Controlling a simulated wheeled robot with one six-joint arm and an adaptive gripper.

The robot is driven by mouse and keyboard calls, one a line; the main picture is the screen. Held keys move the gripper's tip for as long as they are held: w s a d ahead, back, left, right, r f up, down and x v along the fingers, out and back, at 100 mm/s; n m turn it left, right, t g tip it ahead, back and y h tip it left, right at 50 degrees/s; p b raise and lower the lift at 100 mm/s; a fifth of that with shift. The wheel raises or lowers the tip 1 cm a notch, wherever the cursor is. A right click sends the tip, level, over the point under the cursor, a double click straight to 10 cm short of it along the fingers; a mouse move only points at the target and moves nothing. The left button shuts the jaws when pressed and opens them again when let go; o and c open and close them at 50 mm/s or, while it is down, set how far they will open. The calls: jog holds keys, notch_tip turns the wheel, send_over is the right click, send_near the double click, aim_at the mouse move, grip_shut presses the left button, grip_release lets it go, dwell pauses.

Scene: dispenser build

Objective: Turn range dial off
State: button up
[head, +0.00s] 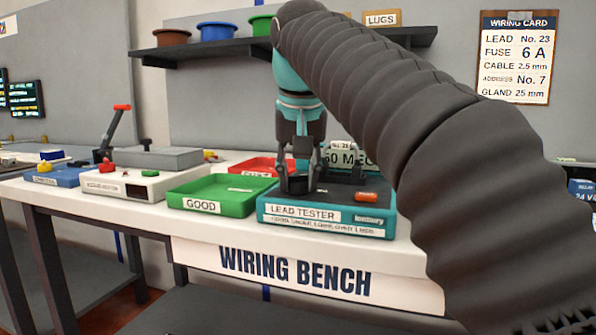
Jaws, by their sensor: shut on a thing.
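The teal lead tester (325,226) stands on the front of the white bench, with a dark top panel and an orange-red part at its right front. My gripper (299,187) points straight down over the left part of this panel. Its fingers are shut on a small dark thing at the panel, which I take to be the range dial. The fingers hide most of the dial, so its pointer and setting cannot be read. A display reading "50 MEG" (350,159) stands at the tester's back, partly covered by my arm.
A green tray labelled GOOD (205,207) stands just left of the tester, with a red tray (262,168) behind it. A shelf (225,48) with bowls hangs above. My arm blocks the right side.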

jog(key=n+p, duration=0.1)
jog(key=n, duration=0.1)
jog(key=n+y+p, duration=0.1)
jog(key=n+p, duration=0.1)
jog(key=n+g+y+p, duration=0.1)
jog(key=n, duration=0.1)
jog(key=shift+w+d+r, duration=0.1)
jog(key=shift+d+r, duration=0.05)
jog(key=shift+d, duration=0.1)
jog(key=n+g+y+p, duration=0.1)
jog(key=n+p, duration=0.2)
jog(key=n, duration=0.1)
jog(key=shift+w+d+n, duration=0.1)
jog(key=shift+w+n, duration=0.05)
jog(key=shift+n, duration=0.25)
jog(key=n+g, duration=0.1)
jog(key=n, duration=0.1)
jog(key=n+g+y, duration=0.1)
jog(key=n, duration=0.2)
jog(key=shift+w+f+p, duration=0.2)
jog(key=shift+p, duration=0.1)
jog(key=n+g, duration=0.1)
jog(key=n, duration=0.2)
jog(key=n+g, duration=0.1)
jog(key=n, duration=0.2)
jog(key=shift+w+n+g, duration=0.2)
jog(key=shift+n+g, duration=0.1)
jog(key=shift+n, duration=0.1)
jog(key=o, duration=1.1)
jog(key=shift+o, duration=0.2)
